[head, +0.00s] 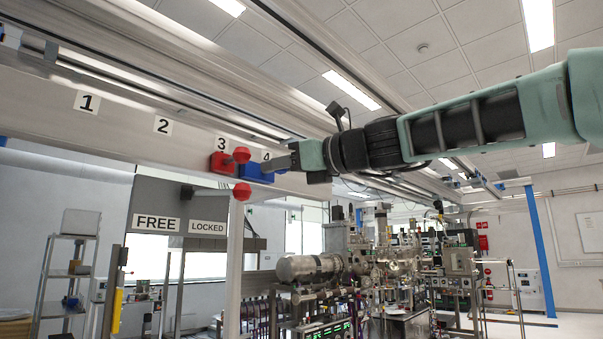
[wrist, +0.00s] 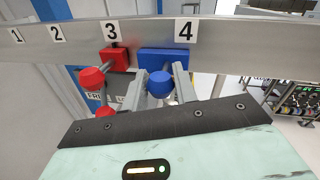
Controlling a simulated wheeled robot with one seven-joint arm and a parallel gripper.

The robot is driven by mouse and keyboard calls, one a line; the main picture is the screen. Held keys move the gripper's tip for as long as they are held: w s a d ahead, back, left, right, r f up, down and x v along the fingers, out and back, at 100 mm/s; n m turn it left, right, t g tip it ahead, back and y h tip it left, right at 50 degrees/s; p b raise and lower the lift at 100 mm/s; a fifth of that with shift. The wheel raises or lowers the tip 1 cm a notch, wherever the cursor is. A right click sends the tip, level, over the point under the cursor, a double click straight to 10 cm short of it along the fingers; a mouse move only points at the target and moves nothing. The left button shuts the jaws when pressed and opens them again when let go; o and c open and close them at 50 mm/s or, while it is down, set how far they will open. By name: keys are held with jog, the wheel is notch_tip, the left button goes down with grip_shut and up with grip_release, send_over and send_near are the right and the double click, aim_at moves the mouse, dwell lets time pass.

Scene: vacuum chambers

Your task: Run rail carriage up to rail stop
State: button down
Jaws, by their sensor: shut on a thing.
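A long grey rail (head: 120,118) carries the number labels 1 to 4. A blue block (wrist: 152,57), which I take as the carriage, sits on it below the 4; it also shows in the head view (head: 254,171). A red block (wrist: 113,57), which I take as the stop, sits to its left below the 3, also in the head view (head: 217,163). A narrow gap shows between them in the wrist view. My gripper (wrist: 161,88) is shut on the blue knob (wrist: 160,83) of the blue block. In the head view my gripper (head: 284,160) partly hides the blue block.
Two red knobs, an upper one (wrist: 91,79) and a lower one (wrist: 105,111), stick out near the red block, left of my fingers. FREE (head: 157,222) and LOCKED (head: 207,227) signs hang below the rail. Vacuum equipment (head: 310,268) stands beyond. The rail left of the red block is clear.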

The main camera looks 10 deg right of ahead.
jog(key=shift+s+a, duration=0.7)
jog(key=shift+a, duration=0.25)
jog(key=c, duration=1.1)
grip_release()
jog(key=shift+d, duration=0.15)
jog(key=shift+b+v, duration=3.15)
jog(key=shift+v, duration=5.5)
